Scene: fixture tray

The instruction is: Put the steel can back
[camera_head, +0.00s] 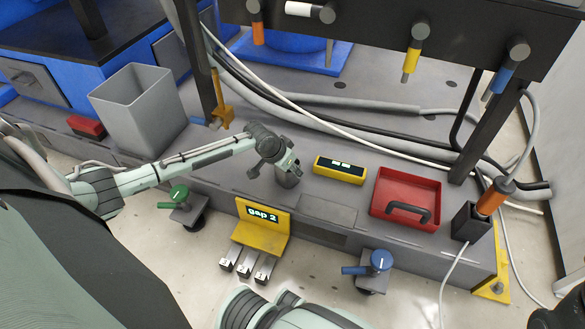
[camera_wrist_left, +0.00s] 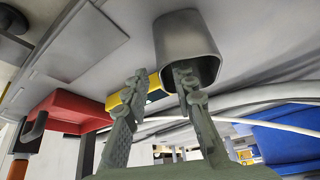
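The steel can (camera_head: 287,179) stands on the grey deck in the head view, partly hidden by my left gripper. In the left wrist view the can (camera_wrist_left: 183,35) is a grey cup with its open, dark mouth facing the camera. My left gripper (camera_head: 285,160) is over the can's top. In the wrist view its fingers (camera_wrist_left: 160,75) are spread apart, one overlapping the can's mouth and one outside it. I cannot tell whether either touches the can. A yellow sign reading "gap 2" (camera_head: 272,236) stands at the deck's front edge.
A yellow box (camera_head: 338,170) and a red tray (camera_head: 382,205) with a dark handle lie right of the can. A grey bin (camera_head: 135,105) stands left. Green (camera_head: 180,194) and blue (camera_head: 380,260) handles line the front. Cables run behind.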

